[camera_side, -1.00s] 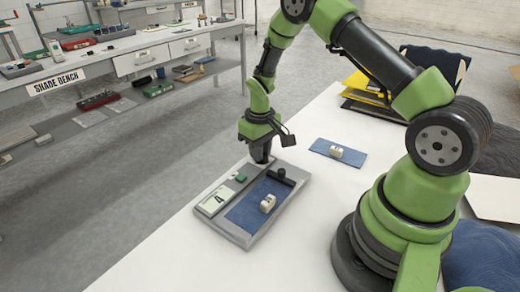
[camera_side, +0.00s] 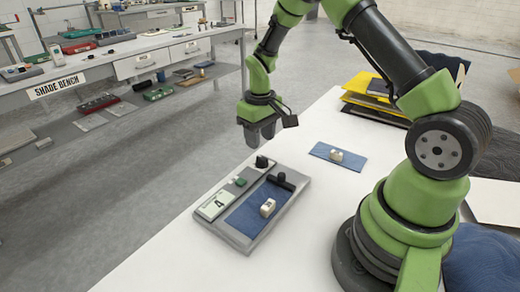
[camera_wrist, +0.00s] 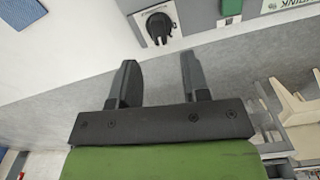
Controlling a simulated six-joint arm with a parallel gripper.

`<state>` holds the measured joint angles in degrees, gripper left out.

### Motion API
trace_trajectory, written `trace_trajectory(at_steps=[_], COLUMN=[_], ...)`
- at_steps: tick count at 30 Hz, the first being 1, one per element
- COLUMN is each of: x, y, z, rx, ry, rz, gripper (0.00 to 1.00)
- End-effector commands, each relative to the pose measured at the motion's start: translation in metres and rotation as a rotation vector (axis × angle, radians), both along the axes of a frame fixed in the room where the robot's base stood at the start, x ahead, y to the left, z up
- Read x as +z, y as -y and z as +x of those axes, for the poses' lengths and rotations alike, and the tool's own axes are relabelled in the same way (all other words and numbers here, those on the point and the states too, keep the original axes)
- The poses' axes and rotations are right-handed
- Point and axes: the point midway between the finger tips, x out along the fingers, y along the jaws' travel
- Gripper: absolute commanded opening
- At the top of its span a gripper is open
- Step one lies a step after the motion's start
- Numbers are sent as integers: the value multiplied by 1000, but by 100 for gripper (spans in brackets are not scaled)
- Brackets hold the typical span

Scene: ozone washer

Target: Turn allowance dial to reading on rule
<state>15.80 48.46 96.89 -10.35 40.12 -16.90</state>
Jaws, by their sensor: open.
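The dial (camera_side: 262,162) is a black knob at the far corner of a grey panel (camera_side: 232,238) on the white table. In the wrist view the dial (camera_wrist: 159,27) sits on a pale plate, with its pointer end toward my gripper. My gripper (camera_side: 262,140) is above the dial and apart from it. In the wrist view my gripper (camera_wrist: 158,72) is open with nothing between its fingers. A white display card (camera_side: 216,203) on the panel reads 4. A small white block (camera_side: 267,208) lies on the panel's blue cloth (camera_side: 243,217). I cannot make out a rule's markings.
A green button (camera_side: 240,181) and a black bar (camera_side: 280,181) are on the panel near the dial. A blue cloth swatch (camera_side: 352,163) with a white block lies behind. Yellow and dark folders (camera_side: 372,95) are at the back. The table in front is clear.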

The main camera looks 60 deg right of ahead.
Motion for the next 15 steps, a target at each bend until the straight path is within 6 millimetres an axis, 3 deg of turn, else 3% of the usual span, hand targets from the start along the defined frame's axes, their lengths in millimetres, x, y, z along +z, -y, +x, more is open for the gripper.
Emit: trace_trajectory(at_steps=[6, 15], x=[36, 46], y=[0, 0], z=[1, 0], rx=[0, 0], ry=[3, 0], rz=[-1, 0], gripper=[43, 43])
